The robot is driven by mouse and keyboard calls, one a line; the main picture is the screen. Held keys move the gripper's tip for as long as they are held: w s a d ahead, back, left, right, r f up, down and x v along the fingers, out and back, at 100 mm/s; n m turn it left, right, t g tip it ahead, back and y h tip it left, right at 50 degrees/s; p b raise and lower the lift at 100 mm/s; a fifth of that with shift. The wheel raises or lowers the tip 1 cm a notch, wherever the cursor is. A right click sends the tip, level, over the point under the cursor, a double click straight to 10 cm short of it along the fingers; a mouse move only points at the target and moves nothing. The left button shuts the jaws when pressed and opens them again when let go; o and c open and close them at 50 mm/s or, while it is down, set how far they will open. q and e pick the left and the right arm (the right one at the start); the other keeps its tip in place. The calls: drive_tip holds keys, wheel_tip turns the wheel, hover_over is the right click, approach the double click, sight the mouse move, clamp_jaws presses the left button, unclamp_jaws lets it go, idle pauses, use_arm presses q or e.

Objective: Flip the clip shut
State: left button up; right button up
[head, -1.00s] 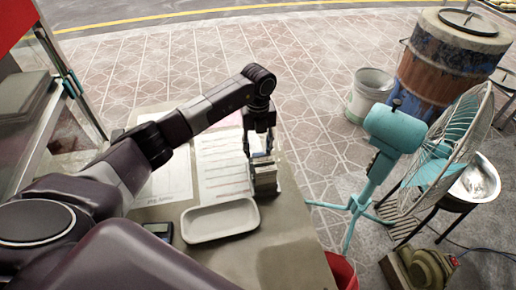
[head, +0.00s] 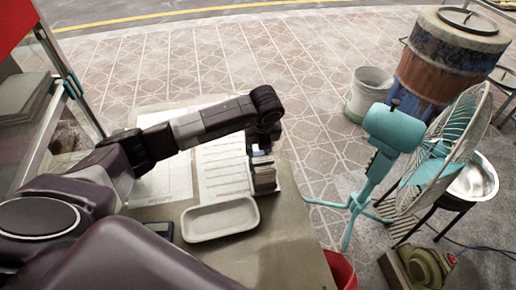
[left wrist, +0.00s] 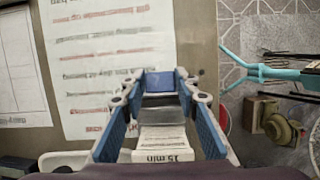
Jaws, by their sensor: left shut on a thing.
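My left gripper (head: 262,152) reaches down over the table's right part, with its fingers around a small grey and whitish block-like thing, seemingly the clip (head: 264,180). In the left wrist view, the gripper (left wrist: 160,82) has blue-padded fingers on both sides of the thing. There the clip (left wrist: 161,101) shows a grey metallic part, with a blue patch at its far end. A white label reading "15 min" (left wrist: 164,147) lies at its near side. The fingers hide its sides, and I cannot tell how far the clip is closed. My right gripper is not in view.
A pale tray (head: 220,236) lies just left of the clip. Printed sheets (head: 222,165) lie flat behind it. A dark device (head: 160,230) is left of the tray. The table's (head: 287,250) right edge is close; a teal fan (head: 392,127) stands beyond it.

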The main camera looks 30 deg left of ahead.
use_arm(q)
drive_tip(key=shift+s+d+t+y+b, duration=0.35)
drive_tip(key=shift+t+y+b, duration=0.15)
drive_tip(key=shift+t+b, duration=0.25)
drive_tip(key=shift+s+d+r+t+y+b, duration=0.1)
drive_tip(key=shift+s+r+t+y+b, duration=0.1)
drive_tip(key=shift+t+y+b, duration=0.2)
drive_tip(key=o, duration=1.1)
drive_tip(key=shift+o, duration=0.2)
